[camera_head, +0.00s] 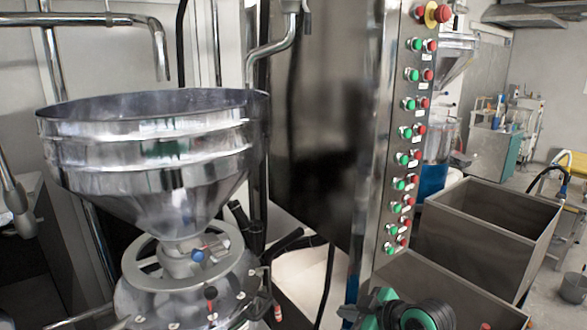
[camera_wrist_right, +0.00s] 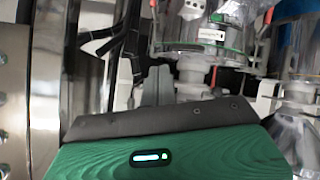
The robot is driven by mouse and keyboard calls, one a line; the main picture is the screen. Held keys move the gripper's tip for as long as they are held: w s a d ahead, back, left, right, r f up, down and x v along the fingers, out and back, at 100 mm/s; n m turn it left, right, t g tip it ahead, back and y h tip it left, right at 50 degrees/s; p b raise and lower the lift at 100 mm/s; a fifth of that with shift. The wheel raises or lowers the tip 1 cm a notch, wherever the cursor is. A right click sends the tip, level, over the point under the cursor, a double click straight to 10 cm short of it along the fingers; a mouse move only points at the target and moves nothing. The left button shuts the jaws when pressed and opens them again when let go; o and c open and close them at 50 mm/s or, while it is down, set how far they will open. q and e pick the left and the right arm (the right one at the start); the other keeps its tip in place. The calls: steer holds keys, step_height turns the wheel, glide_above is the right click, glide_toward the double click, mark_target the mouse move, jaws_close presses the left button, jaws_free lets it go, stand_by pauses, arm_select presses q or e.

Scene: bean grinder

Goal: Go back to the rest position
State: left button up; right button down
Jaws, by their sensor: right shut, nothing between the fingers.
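My right arm, green and black, shows at the bottom edge of the head view, in front of the button panel's foot and the steel bins. In the right wrist view my right gripper (camera_wrist_right: 157,86) shows as grey fingers beyond the green housing; they are together and hold nothing. My left gripper is in neither view. The bean grinder (camera_head: 160,150) has a wide shiny steel funnel on a round base at the left of the head view. The right arm is apart from it.
A tall steel column (camera_head: 385,150) carries rows of green and red buttons, with a red emergency knob (camera_head: 437,13) on top. Open steel bins (camera_head: 485,240) stand to its right. A bent pipe (camera_head: 290,40) hangs above the funnel's right. Floor shows at the far right.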

steer(key=s+d+f+m+g+h, duration=0.1)
steer(key=s+d+f+m+h, duration=0.15)
steer(key=s+f, duration=0.5)
steer(key=s+d+f+m+g+h, duration=0.1)
steer(key=s+d+f+m, duration=0.15)
steer(key=s+f, duration=0.5)
steer(key=s+d+f+m+g+h, duration=0.2)
steer(key=s+d+m, duration=0.1)
steer(key=s, duration=0.6)
steer(key=s+d+f+m+g+h, duration=0.1)
steer(key=s+d+f+m+h, duration=0.15)
steer(key=s, duration=0.65)
step_height(320, 180, down, 32)
steer(key=g, duration=0.1)
steer(key=s+d+f, duration=0.2)
steer(key=s+f, duration=0.7)
steer(key=s+d+f+g, duration=0.1)
steer(key=s+f, duration=0.8)
steer(key=s, duration=0.1)
steer(key=shift+d+f+n+g, duration=0.25)
steer(key=shift+d+n+g, duration=0.05)
steer(key=shift+d+n, duration=0.1)
